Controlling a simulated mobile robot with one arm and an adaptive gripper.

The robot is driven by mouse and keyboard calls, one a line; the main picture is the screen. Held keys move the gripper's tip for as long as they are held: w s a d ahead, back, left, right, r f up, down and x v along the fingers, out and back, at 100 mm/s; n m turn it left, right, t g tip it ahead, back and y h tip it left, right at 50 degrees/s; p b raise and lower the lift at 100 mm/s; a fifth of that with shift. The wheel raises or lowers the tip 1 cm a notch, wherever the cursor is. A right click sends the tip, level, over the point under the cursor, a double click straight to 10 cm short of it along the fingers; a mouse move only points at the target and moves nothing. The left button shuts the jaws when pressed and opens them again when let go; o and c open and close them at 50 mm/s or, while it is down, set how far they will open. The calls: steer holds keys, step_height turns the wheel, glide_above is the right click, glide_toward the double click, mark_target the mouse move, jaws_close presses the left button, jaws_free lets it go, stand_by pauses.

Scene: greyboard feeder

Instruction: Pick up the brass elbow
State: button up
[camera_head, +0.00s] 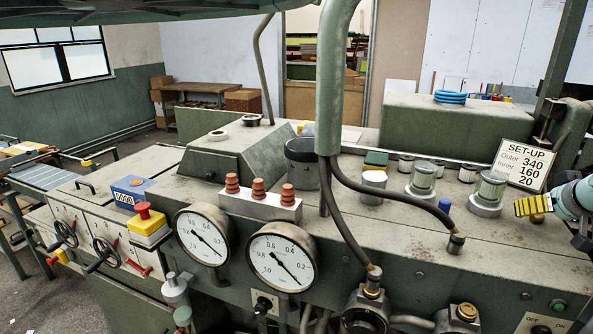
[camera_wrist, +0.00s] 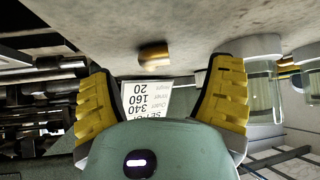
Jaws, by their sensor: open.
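A small brass-coloured piece (camera_wrist: 154,56), which looks like the brass elbow, lies against the grey machine top in the wrist view. It appears beyond the fingertips and between them, slightly left of centre. Its exact shape is hard to tell. In the head view my gripper (camera_head: 534,206) is at the right, above the machine top, below the set-up sign.
The set-up sign (camera_head: 517,164) stands behind my gripper; it appears upside down in the wrist view (camera_wrist: 147,98). A glass-sided cylinder (camera_head: 488,192) stands left of my gripper. A blue cylinder (camera_head: 445,206) and a hose fitting (camera_head: 456,243) are farther left. Blue rings (camera_head: 450,97) lie on a green housing.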

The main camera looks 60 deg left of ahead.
steer(key=shift+b+x, duration=0.45)
steer(key=shift+x, duration=0.65)
steer(key=shift+a, duration=0.1)
jaws_close()
stand_by(0.3)
